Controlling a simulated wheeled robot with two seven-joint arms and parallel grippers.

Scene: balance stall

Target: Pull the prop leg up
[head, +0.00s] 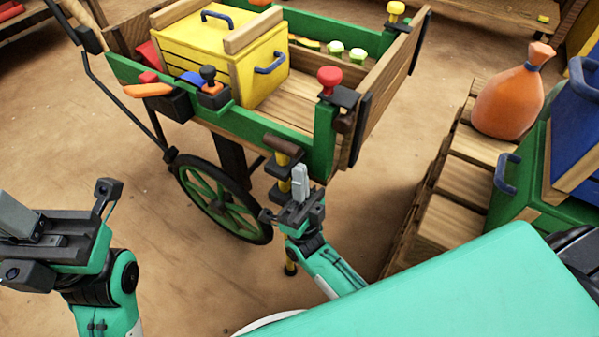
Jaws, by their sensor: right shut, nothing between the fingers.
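The prop leg is a yellow pole (284,160) with a dark brown crosspiece at its top, upright at the near corner of the green cart (258,124).
The cart carries a yellow chest (225,55) and has a spoked wheel (220,199). A red knob (330,78) tops its near corner. Wooden steps (452,190) bearing an orange sack (509,98) stand at the right. Bare floor lies left of the wheel.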

